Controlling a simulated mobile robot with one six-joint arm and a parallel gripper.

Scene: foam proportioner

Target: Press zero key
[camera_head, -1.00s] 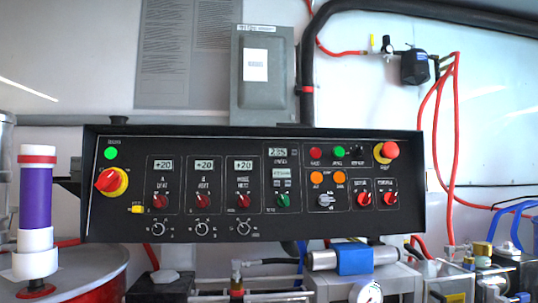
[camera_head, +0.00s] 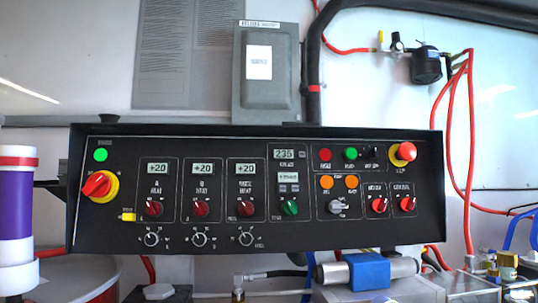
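The black control panel (camera_head: 110,232) spans the middle of the head view. A small counter display (camera_head: 285,154) reading about 235 sits right of its centre, with a tiny dark spot at its right end. A second small display (camera_head: 289,176) with small key-like shapes (camera_head: 289,188) lies below it, above a green knob (camera_head: 289,207). The labels are too small to read, so I cannot tell which key is the zero key. My gripper is not in view.
A red emergency-type button (camera_head: 404,151) sticks out at the panel's upper right, and a red-and-yellow rotary switch (camera_head: 99,186) at its left. A purple-and-white cylinder (camera_head: 15,210) stands at far left. A blue-bodied cylinder (camera_head: 366,271) lies below the panel. The panel's front is unobstructed.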

